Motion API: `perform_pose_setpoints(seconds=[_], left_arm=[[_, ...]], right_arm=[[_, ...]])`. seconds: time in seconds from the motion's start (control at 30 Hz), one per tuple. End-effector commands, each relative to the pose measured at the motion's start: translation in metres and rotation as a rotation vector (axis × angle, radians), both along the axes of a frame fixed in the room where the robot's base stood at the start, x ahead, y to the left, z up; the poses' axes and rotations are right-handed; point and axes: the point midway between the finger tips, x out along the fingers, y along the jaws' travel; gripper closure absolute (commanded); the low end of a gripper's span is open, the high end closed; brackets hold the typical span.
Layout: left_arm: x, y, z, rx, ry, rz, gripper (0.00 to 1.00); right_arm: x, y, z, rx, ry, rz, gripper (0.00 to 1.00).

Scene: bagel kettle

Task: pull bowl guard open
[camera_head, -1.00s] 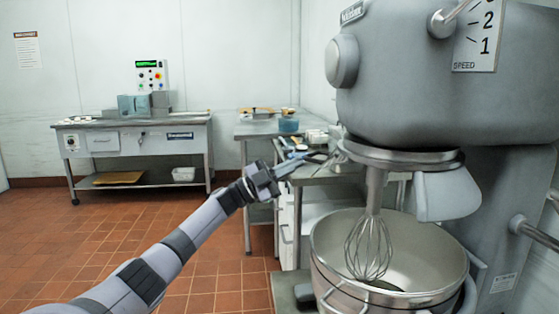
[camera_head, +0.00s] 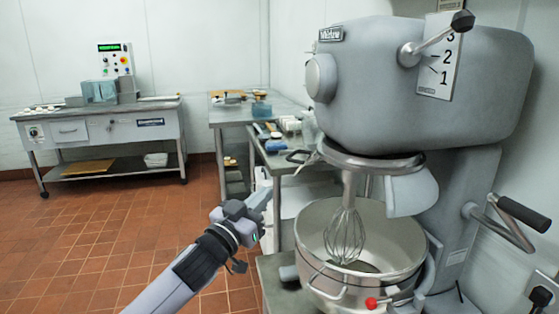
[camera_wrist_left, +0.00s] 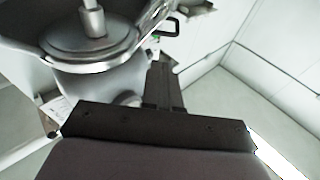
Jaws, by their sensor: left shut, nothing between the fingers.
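The grey mixer (camera_head: 420,90) stands at the right. Its bowl guard (camera_head: 370,162) is a grey ring under the mixer head, with a dark looped handle (camera_head: 299,157) at its left. The wire whisk (camera_head: 345,235) hangs below into the steel bowl (camera_head: 312,222). My left gripper (camera_head: 264,194) is shut and empty, left of the bowl and below the guard handle, apart from both. In the left wrist view the guard ring (camera_wrist_left: 95,42) shows at upper left and a dark handle (camera_wrist_left: 166,28) at top centre. My right gripper is not in view.
A steel side table (camera_head: 240,115) with several small items stands behind the bowl. A longer bench (camera_head: 100,130) with a control panel stands at the back left. The tiled floor (camera_head: 90,220) at the left is clear.

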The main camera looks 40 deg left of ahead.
Motion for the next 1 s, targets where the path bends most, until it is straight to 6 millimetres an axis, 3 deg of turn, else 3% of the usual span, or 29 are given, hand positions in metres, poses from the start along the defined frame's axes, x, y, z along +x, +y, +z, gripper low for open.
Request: perform_pose_setpoints(seconds=[0.13, 0.33, 1.0], left_arm=[[-0.015, -0.003, 0.002, -0.057, 0.039, 0.030, 1.00], [-0.009, -0.003, 0.003, -0.068, 0.047, 0.038, 1.00], [0.083, 0.007, 0.021, -0.065, 0.044, 0.037, 1.00]], right_arm=[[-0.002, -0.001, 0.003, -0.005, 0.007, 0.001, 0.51], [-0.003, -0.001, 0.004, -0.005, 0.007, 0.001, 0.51], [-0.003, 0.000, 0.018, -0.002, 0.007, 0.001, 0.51]])
